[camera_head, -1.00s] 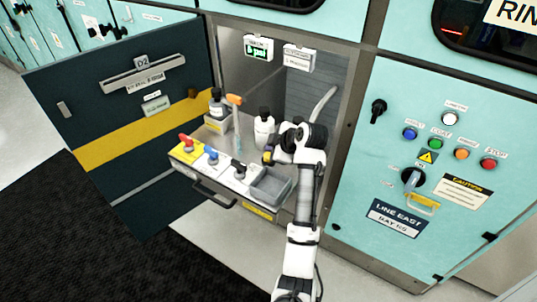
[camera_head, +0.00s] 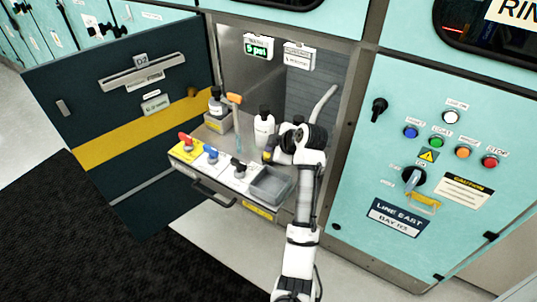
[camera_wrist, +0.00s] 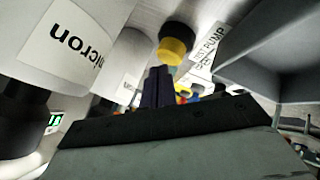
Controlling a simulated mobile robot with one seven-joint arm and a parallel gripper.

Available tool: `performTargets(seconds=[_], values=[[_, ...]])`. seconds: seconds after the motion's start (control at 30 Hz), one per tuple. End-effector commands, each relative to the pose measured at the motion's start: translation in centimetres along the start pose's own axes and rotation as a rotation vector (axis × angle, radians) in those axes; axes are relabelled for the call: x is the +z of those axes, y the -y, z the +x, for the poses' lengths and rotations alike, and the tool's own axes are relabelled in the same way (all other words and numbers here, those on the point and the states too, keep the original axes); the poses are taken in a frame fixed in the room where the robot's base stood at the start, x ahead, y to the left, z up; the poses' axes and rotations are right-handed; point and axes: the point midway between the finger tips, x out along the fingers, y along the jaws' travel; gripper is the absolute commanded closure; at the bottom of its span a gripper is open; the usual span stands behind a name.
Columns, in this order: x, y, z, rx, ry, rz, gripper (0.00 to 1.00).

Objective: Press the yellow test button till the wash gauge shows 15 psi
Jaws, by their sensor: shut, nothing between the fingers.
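The yellow test button (camera_wrist: 173,50) with its black part is in the wrist view, beside a label (camera_wrist: 207,45) reading TEST PUMP. My gripper (camera_wrist: 158,80) is shut and empty, its dark fingertips close to the button; I cannot tell whether they touch. In the head view my gripper (camera_head: 272,149) is over the back right of the pulled-out drawer, where a small yellow spot shows at its tips. The wash gauge (camera_head: 258,49) hangs in the cabinet opening and its green display reads 5 psi.
A white bottle (camera_head: 263,128) stands just left of my gripper. The drawer carries red, blue and black valve handles (camera_head: 211,156) and a grey tray (camera_head: 272,184). An orange-topped tool (camera_head: 234,99) stands upright. The dark door (camera_head: 125,130) is open at left.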

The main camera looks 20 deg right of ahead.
Motion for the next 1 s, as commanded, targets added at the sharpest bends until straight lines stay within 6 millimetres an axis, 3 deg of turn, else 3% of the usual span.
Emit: performTargets(seconds=[1.0], values=[[0.44,0.43,0.6,0.0,0.0,0.0,1.0]])
